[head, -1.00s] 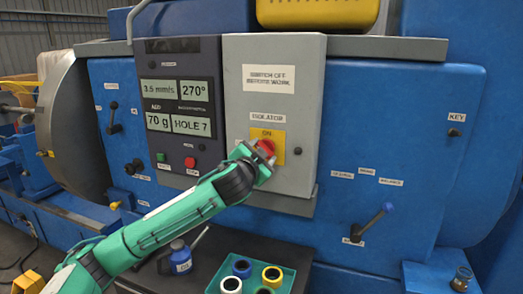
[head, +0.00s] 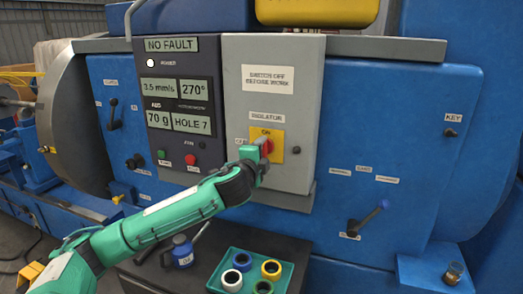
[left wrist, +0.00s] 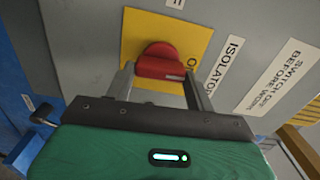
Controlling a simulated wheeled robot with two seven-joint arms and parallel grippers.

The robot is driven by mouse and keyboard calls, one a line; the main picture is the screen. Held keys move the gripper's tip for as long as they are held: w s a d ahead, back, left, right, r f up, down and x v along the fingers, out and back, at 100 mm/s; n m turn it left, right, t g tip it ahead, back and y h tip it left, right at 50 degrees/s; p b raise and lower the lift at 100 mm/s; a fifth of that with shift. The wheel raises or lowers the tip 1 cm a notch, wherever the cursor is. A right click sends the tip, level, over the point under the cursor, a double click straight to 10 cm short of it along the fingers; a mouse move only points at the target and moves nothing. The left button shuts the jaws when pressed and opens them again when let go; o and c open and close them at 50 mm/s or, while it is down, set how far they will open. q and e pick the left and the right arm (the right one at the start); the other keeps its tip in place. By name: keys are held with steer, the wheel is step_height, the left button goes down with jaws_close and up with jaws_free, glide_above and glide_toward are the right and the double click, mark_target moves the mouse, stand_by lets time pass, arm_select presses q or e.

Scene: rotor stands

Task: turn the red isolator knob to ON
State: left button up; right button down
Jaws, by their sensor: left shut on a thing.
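The red isolator knob (head: 265,146) is on a yellow plate (head: 277,147) on the grey isolator box (head: 298,110). In the head view its handle stands upright, pointing toward the ON mark. My left gripper (head: 263,154) is at the knob, its jaws partly hiding it. In the left wrist view the red knob (left wrist: 161,66) sits between the two fingers of my left gripper (left wrist: 160,80), which is shut on it. The display (head: 172,45) on the dark panel reads NO FAULT, and a white lamp (head: 151,64) is lit below it. My right gripper is not in view.
A green tray (head: 222,257) with several coloured rings stands on the dark cabinet below the box. A blue oil can (head: 181,252) stands left of the tray.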

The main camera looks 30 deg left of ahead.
arm_select(q)
steer(key=shift+m, duration=0.4)
steer(key=shift+f, duration=0.1)
steer(key=o, duration=1)
steer(key=b+v, duration=0.6)
steer(key=v, duration=0.8)
steer(key=shift+w, duration=0.1)
steer(key=shift+d, duration=0.1)
